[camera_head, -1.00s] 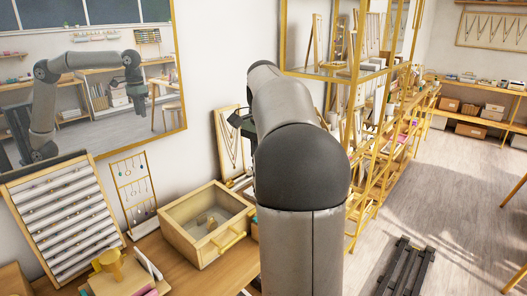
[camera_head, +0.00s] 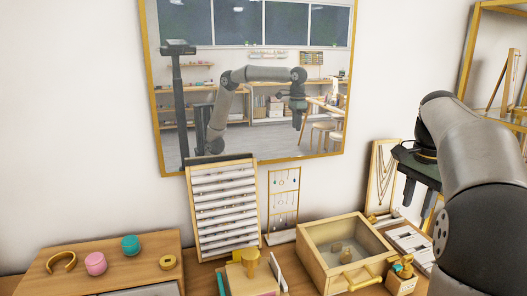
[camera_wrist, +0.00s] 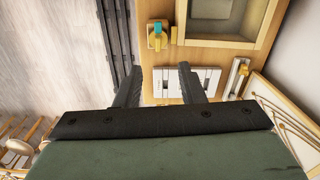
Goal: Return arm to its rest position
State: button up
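My gripper (camera_head: 421,186) hangs at the right of the head view, over the right end of the jewellery counter, partly hidden by my arm. In the wrist view my gripper (camera_wrist: 158,84) shows two dark fingers well apart with nothing between them. Below and beyond the fingers lies a white tray (camera_wrist: 207,84) on the wooden counter. My arm also shows in the wall mirror (camera_head: 252,75), bent with the gripper pointing down.
A necklace board (camera_head: 383,175) leans on the wall behind. A slotted display rack (camera_head: 226,208) and an earring stand (camera_head: 283,205) stand further left.

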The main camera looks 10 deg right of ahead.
jog(key=s+a+f+n, duration=0.3)
jog(key=a+f, duration=0.1)
jog(key=a, duration=0.4)
jog(key=s+a+f+n, duration=0.2)
jog(key=a+f+n, duration=0.15)
jog(key=a, duration=0.35)
jog(key=s+a+f+n, duration=0.8)
jog(key=s+a+f, duration=0.3)
jog(key=s, duration=0.3)
jog(key=shift+s+f+n+t, duration=0.3)
jog(key=shift+s+f+n, duration=0.1)
jog(key=shift+f, duration=0.5)
